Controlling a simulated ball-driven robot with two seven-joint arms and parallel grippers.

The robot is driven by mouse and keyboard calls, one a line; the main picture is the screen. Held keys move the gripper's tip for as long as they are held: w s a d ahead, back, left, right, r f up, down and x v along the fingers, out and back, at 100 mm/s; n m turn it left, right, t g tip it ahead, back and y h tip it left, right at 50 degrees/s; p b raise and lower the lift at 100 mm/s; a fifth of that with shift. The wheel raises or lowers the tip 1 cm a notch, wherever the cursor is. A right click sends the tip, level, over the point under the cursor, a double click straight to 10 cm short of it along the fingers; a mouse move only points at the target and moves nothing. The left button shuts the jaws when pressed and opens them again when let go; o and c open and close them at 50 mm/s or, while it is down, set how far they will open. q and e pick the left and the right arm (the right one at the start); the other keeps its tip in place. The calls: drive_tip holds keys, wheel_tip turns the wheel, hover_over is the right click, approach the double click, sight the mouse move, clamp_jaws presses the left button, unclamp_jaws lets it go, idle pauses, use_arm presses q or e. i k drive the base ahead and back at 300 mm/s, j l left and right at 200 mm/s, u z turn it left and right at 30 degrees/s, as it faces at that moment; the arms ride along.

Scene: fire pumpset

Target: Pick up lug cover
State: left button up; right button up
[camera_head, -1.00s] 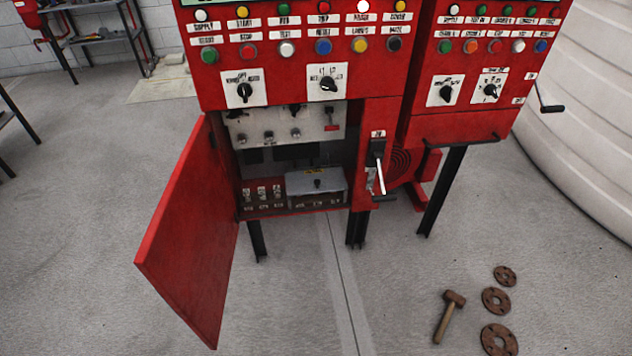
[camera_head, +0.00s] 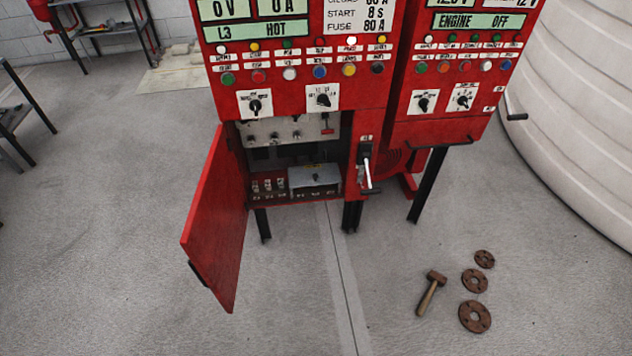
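The lug cover looks to be the pale grey box-like cover (camera_head: 315,183) with a small dark knob on top. It sits low in the open compartment of the red control cabinet (camera_head: 293,75), at the right side of the compartment floor. Several small terminals or fuses (camera_head: 268,186) stand to its left. The red cabinet door (camera_head: 217,225) hangs open toward the left front. Neither of my grippers shows in the head view.
A lever handle (camera_head: 367,172) sticks out right of the compartment. A hammer (camera_head: 431,292) and rusty flanges (camera_head: 475,315) lie on the floor at right. A second red cabinet (camera_head: 450,95) and a white tank (camera_head: 580,120) stand at right.

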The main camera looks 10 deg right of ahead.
sight(323, 172)
drive_tip(key=k+z, duration=0.15)
drive_tip(key=z, duration=0.2)
drive_tip(key=k+z, duration=0.15)
drive_tip(key=z, duration=0.2)
drive_tip(key=k+l+z, duration=0.15)
drive_tip(key=z, duration=0.2)
drive_tip(key=i+j+z, duration=0.1)
drive_tip(key=j, duration=0.65)
drive_tip(key=i+j, duration=0.2)
drive_tip(key=j, duration=0.5)
drive_tip(key=i+j+z, duration=0.15)
drive_tip(key=j, duration=1.35)
drive_tip(key=i+z, duration=0.05)
